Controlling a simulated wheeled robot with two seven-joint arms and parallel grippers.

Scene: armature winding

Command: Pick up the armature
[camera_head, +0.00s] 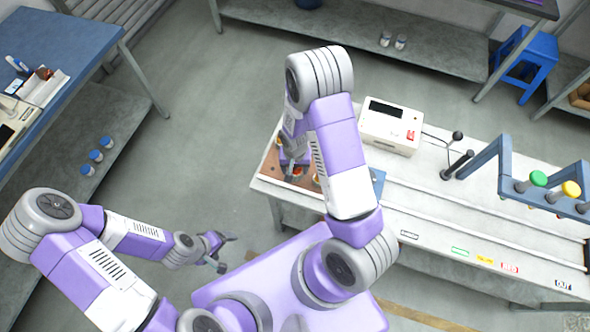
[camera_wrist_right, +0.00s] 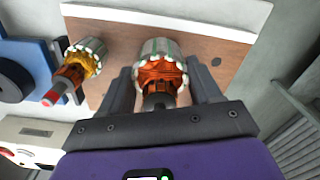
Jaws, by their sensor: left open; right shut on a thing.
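In the right wrist view an armature (camera_wrist_right: 161,74) with orange copper windings and a pale segmented core sits between the two fingers of my right gripper (camera_wrist_right: 163,88). The gripper is shut on it, over the brown board (camera_wrist_right: 215,46). A second armature (camera_wrist_right: 75,68), with yellow and copper windings and a red shaft tip, is left of the gripper and apart from it. In the head view my right gripper (camera_head: 291,166) is low over the board at the bench's left end, mostly hidden by my arm. My left gripper (camera_head: 225,252) is open and empty, away from the bench.
A white box with a dark display (camera_head: 390,127) stands on the bench (camera_head: 440,205) near the board. A blue-grey frame (camera_head: 508,180) with green and yellow knobs is farther right. A blue table (camera_head: 60,35) stands at the left. Open floor lies between.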

